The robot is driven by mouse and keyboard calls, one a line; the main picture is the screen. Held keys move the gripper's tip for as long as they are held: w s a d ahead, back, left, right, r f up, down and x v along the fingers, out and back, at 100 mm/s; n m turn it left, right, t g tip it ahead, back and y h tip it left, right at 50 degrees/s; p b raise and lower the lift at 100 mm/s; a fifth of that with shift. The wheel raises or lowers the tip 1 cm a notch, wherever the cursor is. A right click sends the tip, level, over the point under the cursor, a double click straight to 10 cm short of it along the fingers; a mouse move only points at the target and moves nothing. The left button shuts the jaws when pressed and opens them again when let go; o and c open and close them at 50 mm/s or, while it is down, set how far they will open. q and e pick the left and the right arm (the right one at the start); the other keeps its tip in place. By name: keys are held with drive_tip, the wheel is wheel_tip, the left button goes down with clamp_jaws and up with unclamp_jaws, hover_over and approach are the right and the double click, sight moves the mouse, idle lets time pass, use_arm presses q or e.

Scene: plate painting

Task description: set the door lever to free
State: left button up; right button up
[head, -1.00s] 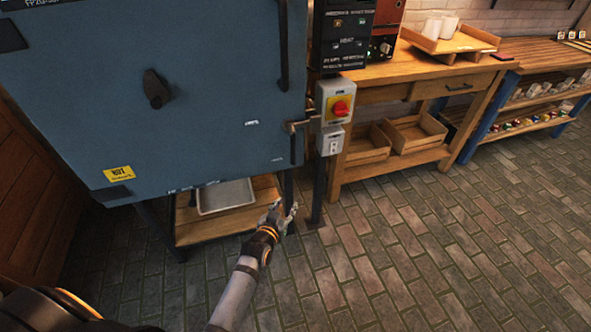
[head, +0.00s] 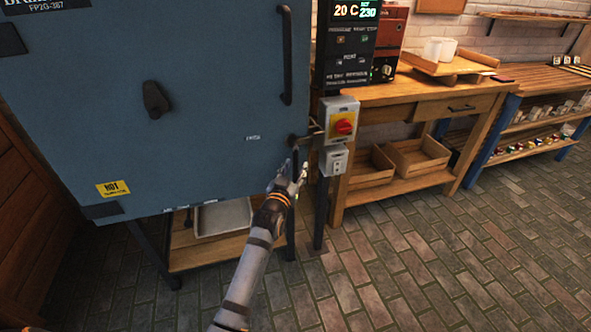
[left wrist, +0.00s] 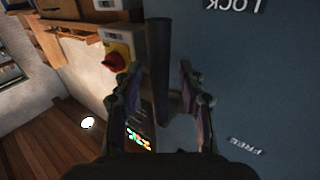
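The door lever (head: 295,152) is a dark bar at the lower right edge of the blue kiln door (head: 205,100). It hangs roughly downward. A small white FREE label (head: 253,137) is left of its upper end. In the left wrist view the lever (left wrist: 160,60) runs between my fingers, and the LOCK label (left wrist: 235,4) and the FREE label (left wrist: 246,145) appear on the door. My left gripper (head: 290,172) is at the lever's lower part, open, with a finger (left wrist: 190,95) on either side of the bar. The frames do not show finger contact. My right gripper is not in view.
A grey switch box with a red knob (head: 344,127) stands close right of the lever, above a smaller grey box (head: 333,160). A dark door handle (head: 287,55) is above. A wooden bench (head: 440,105) stands to the right. The brick floor (head: 420,260) in front is clear.

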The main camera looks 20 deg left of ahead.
use_arm(q)
drive_tip(key=shift+w, duration=0.4)
clamp_jaws()
idle(0.4)
